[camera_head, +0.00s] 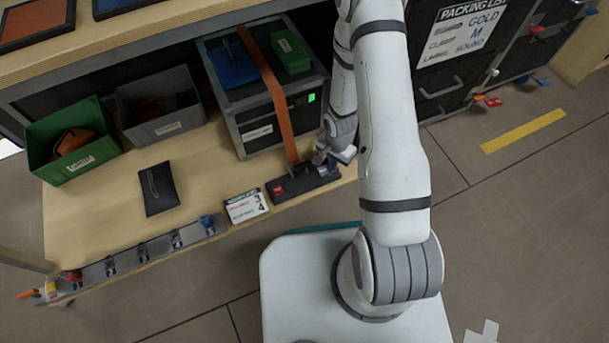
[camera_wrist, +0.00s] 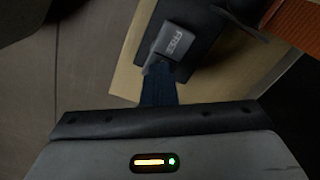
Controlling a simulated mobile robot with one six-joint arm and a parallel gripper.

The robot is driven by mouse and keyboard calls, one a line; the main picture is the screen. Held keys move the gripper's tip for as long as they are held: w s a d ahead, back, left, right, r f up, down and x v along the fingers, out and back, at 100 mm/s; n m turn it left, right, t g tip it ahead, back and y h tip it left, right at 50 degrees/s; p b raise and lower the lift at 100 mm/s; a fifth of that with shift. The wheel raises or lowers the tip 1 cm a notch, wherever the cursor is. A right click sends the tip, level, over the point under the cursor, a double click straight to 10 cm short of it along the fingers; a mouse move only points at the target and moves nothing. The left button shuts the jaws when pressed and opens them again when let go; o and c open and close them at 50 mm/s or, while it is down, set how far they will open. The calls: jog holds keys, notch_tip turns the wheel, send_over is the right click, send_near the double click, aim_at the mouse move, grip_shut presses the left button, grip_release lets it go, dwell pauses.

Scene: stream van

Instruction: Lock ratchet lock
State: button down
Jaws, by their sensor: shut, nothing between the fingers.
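The ratchet base (camera_head: 292,187) is a dark plate on the wooden bench edge, with a red part at its left end. The orange strap (camera_head: 272,95) runs from it up over a dark case; part of it also shows in the wrist view (camera_wrist: 292,22). In the wrist view a grey lock tab (camera_wrist: 174,42) reads "FREE" on the dark plate. My gripper (camera_wrist: 160,70) is shut and empty, its dark fingertips at the tab's lower edge; I cannot tell whether they touch it. In the head view my gripper (camera_head: 328,160) is over the plate's right end and partly hides it.
The dark case (camera_head: 280,142) stands behind the ratchet with blue and green items on top. A label card (camera_head: 246,206) lies left of the plate. Green (camera_head: 75,165) and grey (camera_head: 165,125) bins and a black pouch (camera_head: 158,190) are further left. Floor is open at right.

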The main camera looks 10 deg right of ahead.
notch_tip(320, 180, up, 7)
jog(key=p, duration=0.7)
jog(key=shift+f, duration=0.1)
dwell(0.5)
